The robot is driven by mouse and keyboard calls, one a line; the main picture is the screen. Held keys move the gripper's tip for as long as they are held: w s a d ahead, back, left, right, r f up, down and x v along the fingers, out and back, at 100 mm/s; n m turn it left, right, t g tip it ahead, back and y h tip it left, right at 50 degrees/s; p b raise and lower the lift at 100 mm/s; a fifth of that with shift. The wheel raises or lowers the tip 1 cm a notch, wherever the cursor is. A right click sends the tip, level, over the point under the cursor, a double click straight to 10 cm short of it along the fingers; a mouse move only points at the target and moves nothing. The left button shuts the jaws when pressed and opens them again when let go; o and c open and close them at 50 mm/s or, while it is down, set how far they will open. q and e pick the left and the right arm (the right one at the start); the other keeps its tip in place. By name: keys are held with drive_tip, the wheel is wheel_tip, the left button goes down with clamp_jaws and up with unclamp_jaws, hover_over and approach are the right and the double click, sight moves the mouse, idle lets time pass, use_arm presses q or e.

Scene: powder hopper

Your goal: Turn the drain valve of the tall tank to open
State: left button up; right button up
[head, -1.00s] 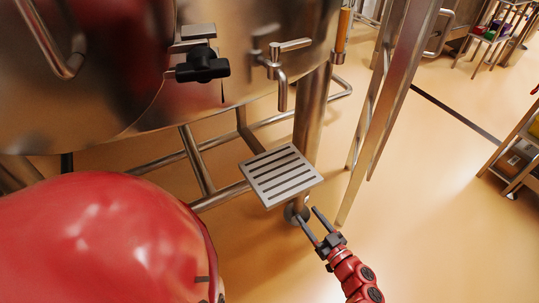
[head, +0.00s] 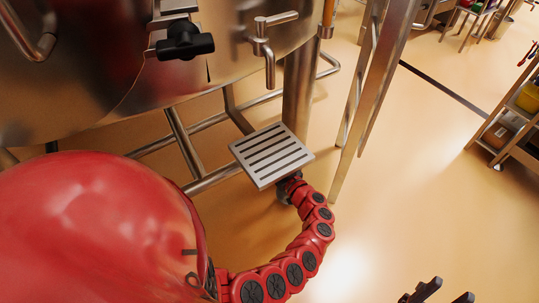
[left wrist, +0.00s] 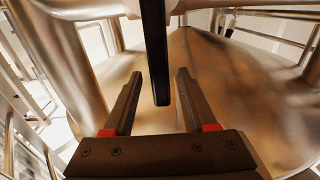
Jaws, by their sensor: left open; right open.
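The tall steel tank (head: 90,80) fills the upper left of the head view. In the left wrist view a black lever (left wrist: 156,50), which looks like the drain valve's handle, hangs down between the fingers of my left gripper (left wrist: 160,76). The gripper is open, with a finger on each side of the lever and visible gaps; I cannot tell the depth. In the head view my left arm reaches up to the slotted metal plate, and its gripper is hidden behind it. My right gripper (head: 450,290) is open and empty at the bottom right edge.
The slotted plate (head: 270,155) sits below a steel tap (head: 268,50). A black knob (head: 185,41) is on the tank's front. Frame tubes and a slanted steel leg (head: 365,100) stand nearby. A shelf rack (head: 515,125) is at the right. The floor between is clear.

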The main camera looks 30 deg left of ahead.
use_arm(q)
drive_tip(key=shift+w+a, duration=0.2)
drive_tip(key=shift+a, duration=0.3)
clamp_jaws()
idle(1.2)
